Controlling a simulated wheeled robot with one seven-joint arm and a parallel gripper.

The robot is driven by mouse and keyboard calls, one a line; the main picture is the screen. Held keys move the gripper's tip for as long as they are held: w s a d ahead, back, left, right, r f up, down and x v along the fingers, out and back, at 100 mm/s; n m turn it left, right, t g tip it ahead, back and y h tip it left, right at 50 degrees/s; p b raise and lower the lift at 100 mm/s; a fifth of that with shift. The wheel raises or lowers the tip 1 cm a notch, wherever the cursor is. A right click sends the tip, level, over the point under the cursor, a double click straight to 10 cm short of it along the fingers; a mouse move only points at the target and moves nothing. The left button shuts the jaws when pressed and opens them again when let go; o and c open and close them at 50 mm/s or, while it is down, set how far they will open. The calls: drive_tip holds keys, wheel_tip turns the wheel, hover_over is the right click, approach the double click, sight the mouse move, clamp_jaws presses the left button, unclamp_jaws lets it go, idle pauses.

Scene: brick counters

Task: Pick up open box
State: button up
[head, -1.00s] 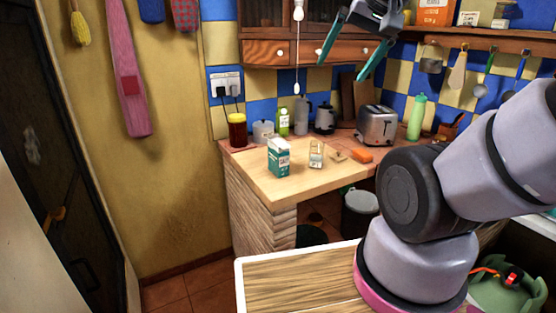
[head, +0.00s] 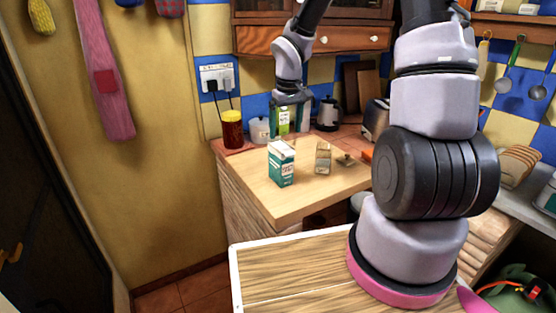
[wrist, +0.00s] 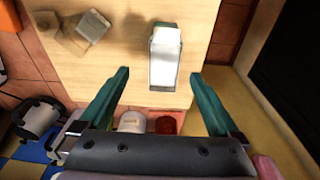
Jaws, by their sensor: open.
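A green and white box (head: 281,164) stands upright near the left edge of the wooden counter. In the wrist view the same box (wrist: 164,62) shows its pale top and white side, with a little green at its far end. My gripper (wrist: 160,75) is open and empty. The box lies in line with the gap between its teal fingers, beyond the tips and apparently untouched. In the head view my gripper (head: 290,95) hangs above and behind the box, near the back of the counter. Its fingertips are hard to make out there.
A kettle (head: 328,114) and toaster (head: 376,119) are farther right. The counter's front is clear.

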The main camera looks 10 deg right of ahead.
sight(280, 146)
drive_tip(key=f, duration=0.2)
drive_tip(key=w+f, duration=0.1)
drive_tip(key=f, duration=0.1)
drive_tip(key=w+a+f, duration=0.1)
drive_tip(key=f, duration=0.2)
drive_tip(key=shift+a, duration=0.1)
drive_tip(key=shift+s+f, duration=0.1)
drive_tip(key=shift+f, duration=2.9)
clamp_jaws()
